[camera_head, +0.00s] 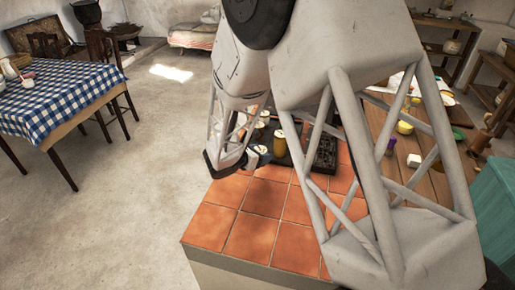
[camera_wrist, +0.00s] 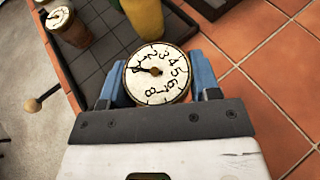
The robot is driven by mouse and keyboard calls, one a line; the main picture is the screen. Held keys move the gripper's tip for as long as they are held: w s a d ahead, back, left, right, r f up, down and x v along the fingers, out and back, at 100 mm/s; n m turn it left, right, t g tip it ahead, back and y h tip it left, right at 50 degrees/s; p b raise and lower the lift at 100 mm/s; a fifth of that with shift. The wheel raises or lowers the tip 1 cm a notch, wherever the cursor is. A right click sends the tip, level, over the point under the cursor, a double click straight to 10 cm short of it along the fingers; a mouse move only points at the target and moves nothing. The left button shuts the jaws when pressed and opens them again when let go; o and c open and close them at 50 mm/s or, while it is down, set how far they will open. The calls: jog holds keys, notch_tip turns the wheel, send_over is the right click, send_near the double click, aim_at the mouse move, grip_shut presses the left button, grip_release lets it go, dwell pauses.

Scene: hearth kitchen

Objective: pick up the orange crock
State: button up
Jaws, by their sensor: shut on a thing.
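My gripper (camera_wrist: 157,90) is shut on a round crock (camera_wrist: 157,72), its blue fingers on either side. The crock's pale lid has numbers and hands like a clock face; its body is hidden below the lid, so I cannot tell its colour. In the head view my gripper (camera_head: 256,158) is low over the tiled counter, partly hidden by my arm. A similar crock (camera_wrist: 75,28) with an orange-brown body and pale lid stands apart at the upper left of the wrist view.
A yellow-orange jar (camera_wrist: 142,18) stands on a dark gridded tray (camera_wrist: 105,50) just beyond my gripper. Terracotta tiles (camera_head: 245,225) are bare in front. A wooden table (camera_head: 430,175) with food lies to the right. A checked-cloth table (camera_head: 55,100) stands far left.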

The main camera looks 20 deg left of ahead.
jog(key=shift+s+d+r, duration=0.1)
jog(key=shift+s+d, duration=0.2)
jog(key=shift+s, duration=0.25)
jog(key=shift+s+d+r, duration=0.1)
jog(key=shift+s+d, duration=0.2)
jog(key=shift+s, duration=0.25)
